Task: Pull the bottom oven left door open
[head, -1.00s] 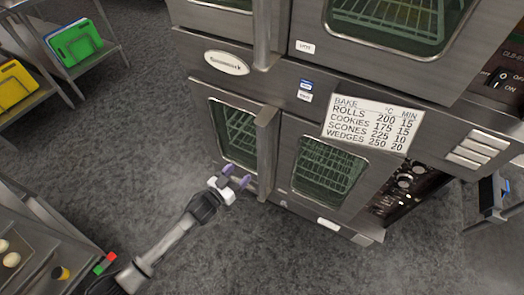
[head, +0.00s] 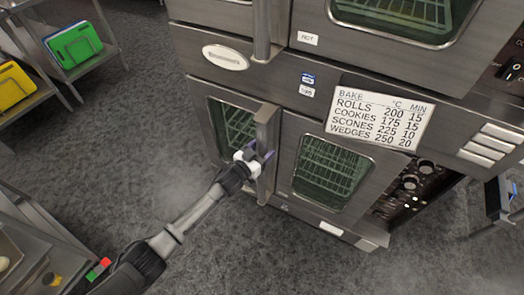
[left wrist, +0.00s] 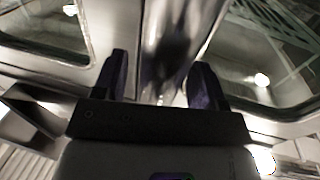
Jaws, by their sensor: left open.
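The bottom oven left door (head: 201,112) is a steel door with a glass window (head: 233,128), and it looks closed. Its vertical handle (head: 267,132) stands along the door's right edge. My left gripper (head: 262,157) is at the lower part of this handle. In the left wrist view, the two purple-dark fingers of the gripper (left wrist: 160,82) are apart, with the shiny handle bar (left wrist: 168,45) between them. I cannot tell whether the fingers touch the bar. My right gripper is not in view.
The bottom right door (head: 333,170) is beside it. The upper oven (head: 330,58) is above, with a baking sign (head: 380,116) between. A rack with green boards (head: 74,45) stands at the upper left. A steel counter (head: 30,235) is at the lower left. The floor (head: 140,150) before the oven is clear.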

